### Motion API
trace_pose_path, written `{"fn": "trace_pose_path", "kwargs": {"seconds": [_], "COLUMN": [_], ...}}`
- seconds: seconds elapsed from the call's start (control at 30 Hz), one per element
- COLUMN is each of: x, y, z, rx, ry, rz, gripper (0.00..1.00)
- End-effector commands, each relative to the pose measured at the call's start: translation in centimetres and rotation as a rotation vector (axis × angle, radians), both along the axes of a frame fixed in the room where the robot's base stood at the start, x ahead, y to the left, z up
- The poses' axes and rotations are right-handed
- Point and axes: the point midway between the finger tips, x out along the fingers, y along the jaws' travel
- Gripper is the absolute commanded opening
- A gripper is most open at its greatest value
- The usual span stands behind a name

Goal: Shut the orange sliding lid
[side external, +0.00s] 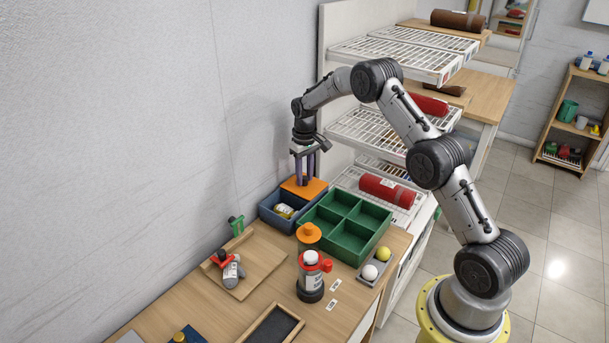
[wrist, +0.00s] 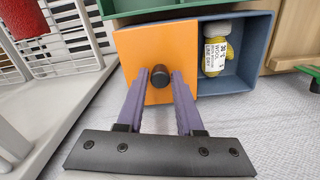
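The orange lid (wrist: 128,50) lies over the left part of a blue box (wrist: 240,55) in the wrist view, leaving the right part open. In the side external view the lid (side external: 304,187) covers the far end of the box (side external: 268,213). A dark round knob (wrist: 160,75) stands on the lid. My gripper (wrist: 160,73) is pointed down over the lid, with its purple fingers apart on either side of the knob; I see no clear contact. A yellow item with a white label (wrist: 216,48) lies in the open part of the box.
A green divided tray (side external: 345,225) stands right beside the box. A wire shelf rack (side external: 385,180) with a red roll is behind on the right. The wall is close on the left. A wooden board (side external: 248,265) and a bottle (side external: 311,275) stand nearer the camera.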

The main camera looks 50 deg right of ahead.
Motion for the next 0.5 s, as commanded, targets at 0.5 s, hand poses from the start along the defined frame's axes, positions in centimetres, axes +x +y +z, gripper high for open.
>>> {"fn": "trace_pose_path", "kwargs": {"seconds": [0.5], "x": [0.01], "y": [-0.02], "z": [0.06], "rx": [0.0], "ry": [-0.001], "rz": [0.0], "gripper": [0.0]}}
